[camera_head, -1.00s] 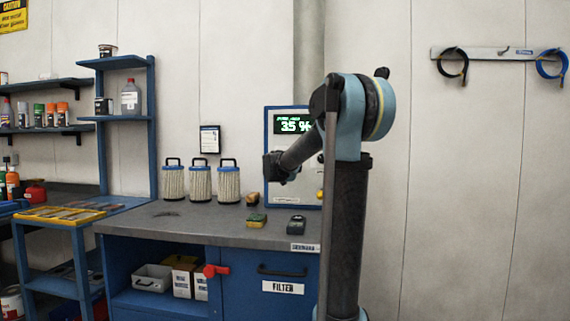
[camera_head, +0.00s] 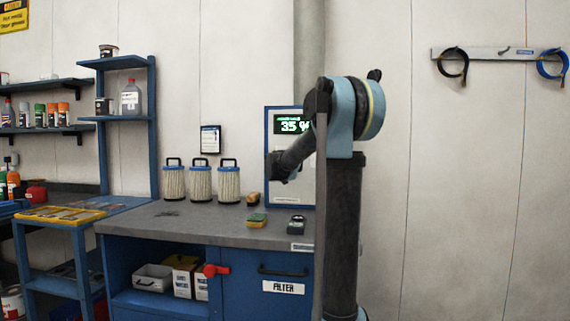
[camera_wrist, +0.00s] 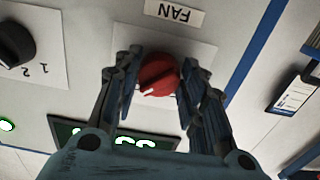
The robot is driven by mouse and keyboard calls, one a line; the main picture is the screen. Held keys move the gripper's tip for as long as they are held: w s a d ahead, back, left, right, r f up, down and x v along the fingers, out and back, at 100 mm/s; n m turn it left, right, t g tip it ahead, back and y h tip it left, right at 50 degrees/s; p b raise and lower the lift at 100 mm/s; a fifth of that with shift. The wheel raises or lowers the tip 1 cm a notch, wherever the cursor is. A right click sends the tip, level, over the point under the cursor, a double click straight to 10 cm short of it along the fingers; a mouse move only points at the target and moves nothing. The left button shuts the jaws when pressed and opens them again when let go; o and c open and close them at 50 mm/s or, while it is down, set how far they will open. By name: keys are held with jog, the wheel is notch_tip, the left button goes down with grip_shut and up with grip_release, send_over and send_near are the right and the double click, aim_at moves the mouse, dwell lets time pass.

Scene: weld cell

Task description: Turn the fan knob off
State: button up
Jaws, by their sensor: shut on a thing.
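The red fan knob (camera_wrist: 158,76) sits on a light plate under an upside-down "FAN" label (camera_wrist: 174,12) in the wrist view. A white pointer mark shows on the knob, aimed toward the lower left of the picture. My gripper (camera_wrist: 160,84) has a finger on each side of the knob and is shut on it. In the head view the blue-framed control panel (camera_head: 268,140) stands behind my arm, with a green display (camera_head: 289,125) reading about 35 %. The fan knob is hidden there by my arm.
A black knob (camera_wrist: 14,44) with numbers sits beside the fan knob's plate. The wall right of my arm is clear up to the cable rack (camera_head: 500,53).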

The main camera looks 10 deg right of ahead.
jog(key=shift+n, duration=0.3)
jog(key=shift+r+n, duration=0.15)
jog(key=shift+n, duration=8.45)
jog(key=shift+s, duration=0.1)
jog(key=o, duration=1.1)
jog(key=shift+d, duration=0.1)
